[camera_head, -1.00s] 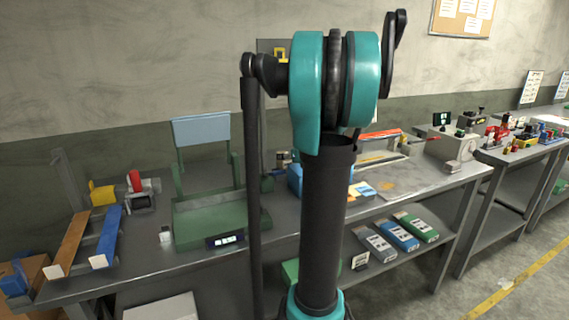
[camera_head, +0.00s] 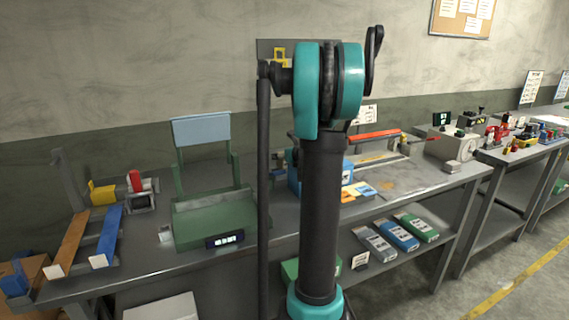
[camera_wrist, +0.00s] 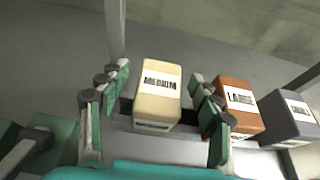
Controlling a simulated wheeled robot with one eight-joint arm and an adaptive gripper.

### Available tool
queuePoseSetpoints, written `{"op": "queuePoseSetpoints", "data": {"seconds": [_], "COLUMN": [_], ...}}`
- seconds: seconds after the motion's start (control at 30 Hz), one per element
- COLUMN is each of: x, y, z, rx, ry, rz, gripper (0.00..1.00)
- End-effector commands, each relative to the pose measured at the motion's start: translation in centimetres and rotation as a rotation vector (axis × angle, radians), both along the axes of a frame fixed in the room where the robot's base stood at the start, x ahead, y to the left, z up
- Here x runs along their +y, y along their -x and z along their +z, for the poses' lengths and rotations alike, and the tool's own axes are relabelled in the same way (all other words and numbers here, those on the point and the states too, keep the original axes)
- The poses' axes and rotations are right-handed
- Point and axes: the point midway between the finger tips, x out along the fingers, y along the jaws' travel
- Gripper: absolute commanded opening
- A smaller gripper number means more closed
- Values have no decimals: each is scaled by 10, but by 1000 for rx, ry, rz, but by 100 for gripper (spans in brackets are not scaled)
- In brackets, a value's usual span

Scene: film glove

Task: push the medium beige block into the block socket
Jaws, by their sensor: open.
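In the wrist view, the medium beige block (camera_wrist: 156,92) has a white label reading MEDIUM. It stands between the two fingers of my gripper (camera_wrist: 158,80), which are spread apart with the block in the gap. The left finger shows a gap to the block; I cannot tell whether the right one touches it. No socket can be made out clearly in either view. In the head view my arm hides its own gripper, and I cannot pick out the beige block.
A brown block (camera_wrist: 236,108) labelled LARGE sits close beside my right finger. A dark grey block (camera_wrist: 289,115) stands further right. A grey post (camera_wrist: 115,30) rises behind the left finger. In the head view, the workbench (camera_head: 160,262) holds several tools and fixtures.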

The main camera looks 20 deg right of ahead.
Motion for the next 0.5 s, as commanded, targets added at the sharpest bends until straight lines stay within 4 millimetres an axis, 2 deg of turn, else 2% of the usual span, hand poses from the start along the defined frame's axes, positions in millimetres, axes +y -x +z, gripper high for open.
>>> {"op": "queuePoseSetpoints", "data": {"seconds": [0.07,0.5], "x": [0,0], "y": [0,0], "z": [0,0], "rx": [0,0], "ry": [0,0], "rz": [0,0], "gripper": [61,7]}}
